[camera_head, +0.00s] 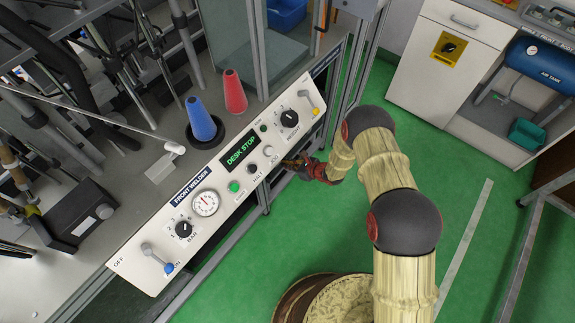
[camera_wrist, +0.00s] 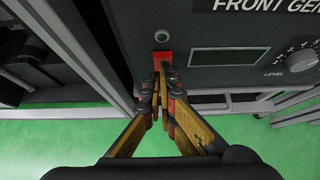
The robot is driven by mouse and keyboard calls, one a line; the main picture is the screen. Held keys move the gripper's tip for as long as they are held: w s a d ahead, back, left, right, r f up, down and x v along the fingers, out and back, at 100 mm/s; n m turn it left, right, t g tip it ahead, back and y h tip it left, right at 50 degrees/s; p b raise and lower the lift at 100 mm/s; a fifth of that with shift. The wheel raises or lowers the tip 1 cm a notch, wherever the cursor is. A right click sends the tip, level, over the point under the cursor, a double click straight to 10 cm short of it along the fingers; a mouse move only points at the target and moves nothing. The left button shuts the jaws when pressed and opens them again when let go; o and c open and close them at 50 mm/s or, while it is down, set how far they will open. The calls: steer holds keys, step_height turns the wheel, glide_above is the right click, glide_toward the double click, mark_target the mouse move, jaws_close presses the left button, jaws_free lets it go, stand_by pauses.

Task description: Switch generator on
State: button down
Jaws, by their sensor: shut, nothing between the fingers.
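The generator's dark panel (camera_wrist: 225,82), lettered "FRONT GEN", fills the top of the wrist view. It has a small red switch (camera_wrist: 163,58) with a dark round lamp (camera_wrist: 161,37) above it. Right of the switch is a blank dark display (camera_wrist: 226,63). My gripper (camera_wrist: 163,76) is shut and empty, its fingertips together just below the red switch. I cannot tell whether they touch it. In the head view my gripper (camera_head: 293,163) is beside the welder panel's lower right edge; the generator's face is hidden there.
The white "FRONT WELDER" panel (camera_head: 165,228) has knobs, a gauge and a green display reading "DESK STOP" (camera_head: 240,149). A LEVEL knob (camera_wrist: 301,59) is on the generator panel's right. Metal frame rails (camera_wrist: 100,72) stand beside the generator. Green floor (camera_head: 235,262) is open below.

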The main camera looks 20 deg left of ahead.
steer(key=shift+w+a+r+g+h+p, duration=0.1)
steer(key=shift+a+g+h+p, duration=0.35)
steer(key=shift+h+p, duration=0.4)
steer(key=shift+r, duration=0.15)
steer(key=shift+r, duration=0.7)
